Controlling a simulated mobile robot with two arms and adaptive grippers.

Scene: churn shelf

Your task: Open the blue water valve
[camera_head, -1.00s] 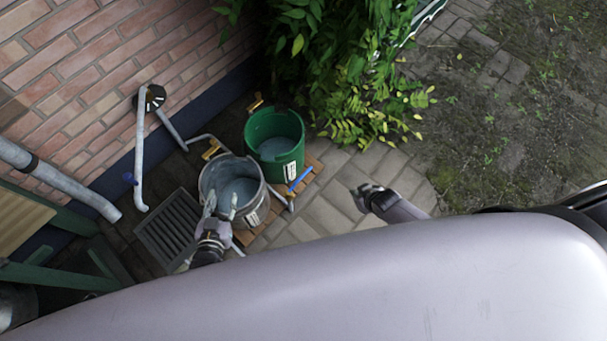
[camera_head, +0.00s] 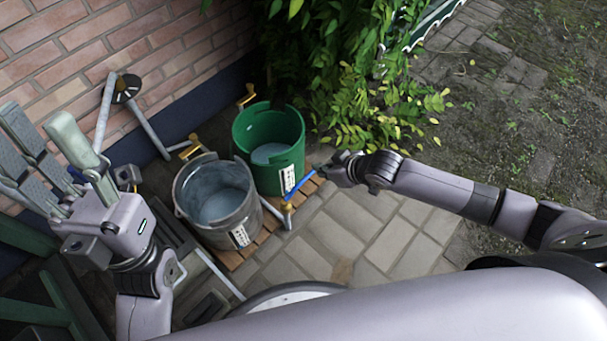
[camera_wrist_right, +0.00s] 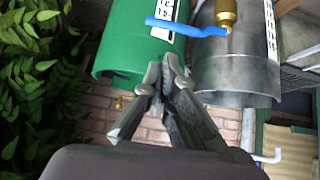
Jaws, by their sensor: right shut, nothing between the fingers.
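The blue valve lever (camera_head: 302,184) sits on a brass valve (camera_head: 287,207) in front of the green bucket (camera_head: 247,133). The lever also shows near the top of the right wrist view (camera_wrist_right: 187,28), beside its brass body (camera_wrist_right: 227,13). My right gripper (camera_head: 330,172) is shut and empty, close to the lever's free end; it also shows in the wrist view (camera_wrist_right: 166,66), its tips apart from the lever in the picture. Whether it touches cannot be told from the head view. My left gripper (camera_head: 45,130) is open and empty at the left.
A grey metal bucket (camera_head: 187,221) stands left of the green one, both on a wooden pallet (camera_head: 243,252) and holding water. Pipes and a brick wall (camera_head: 60,45) lie behind at the left. A leafy bush (camera_head: 330,60) is behind the green bucket. Paving on the right is clear.

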